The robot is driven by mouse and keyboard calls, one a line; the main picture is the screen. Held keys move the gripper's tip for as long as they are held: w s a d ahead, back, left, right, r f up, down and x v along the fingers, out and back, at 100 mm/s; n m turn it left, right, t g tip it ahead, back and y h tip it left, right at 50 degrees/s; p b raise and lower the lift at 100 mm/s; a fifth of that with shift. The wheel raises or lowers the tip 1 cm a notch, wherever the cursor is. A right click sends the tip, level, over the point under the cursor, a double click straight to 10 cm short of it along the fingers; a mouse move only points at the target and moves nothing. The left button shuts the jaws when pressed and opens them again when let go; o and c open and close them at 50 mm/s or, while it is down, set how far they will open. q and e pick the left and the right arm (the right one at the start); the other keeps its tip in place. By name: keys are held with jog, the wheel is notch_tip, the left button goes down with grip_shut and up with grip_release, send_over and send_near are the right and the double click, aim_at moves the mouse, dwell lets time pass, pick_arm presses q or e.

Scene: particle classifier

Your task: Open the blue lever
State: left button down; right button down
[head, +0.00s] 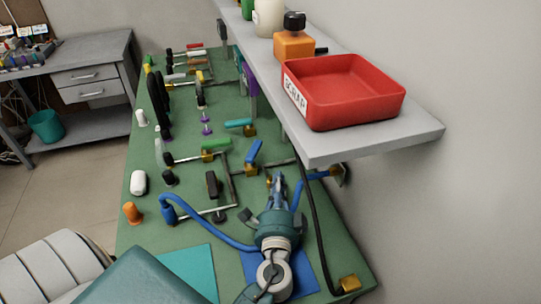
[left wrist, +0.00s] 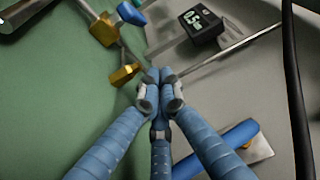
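A blue lever (head: 254,152) stands tilted on a brass valve on the green bench, in the middle of the head view. A blue handle with brass fitting shows at the top left of the left wrist view (left wrist: 131,13); it seems to be the same lever. My left gripper (head: 278,184) is just below and right of the lever, apart from it. Its blue fingers come together at the tips in the left wrist view (left wrist: 160,76), with nothing seen between them. A second blue handle (head: 318,175) sits by the wall, right of the gripper. My right gripper is not in view.
A grey shelf (head: 425,130) with a red tray (head: 325,122) overhangs the bench at the right. A black cable (head: 308,195) hangs near the gripper. Pipes and a blue hose (head: 210,231) lie left. A small digital gauge (left wrist: 202,25) is ahead.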

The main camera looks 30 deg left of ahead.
aim_at(254, 153)
pick_arm(q)
jog(key=p+x, duration=0.2)
jog(key=x, duration=0.7)
jog(key=shift+w+a+r+p, duration=0.15)
jog(key=shift+w+r+p, duration=0.05)
jog(key=shift+w+p, duration=0.1)
jog(key=a, duration=0.1)
jog(key=s+a+p, duration=0.1)
jog(key=a, duration=0.1)
jog(key=shift+s+a+f, duration=0.1)
jog(key=shift+s+a, duration=0.1)
jog(key=shift+a, duration=0.2)
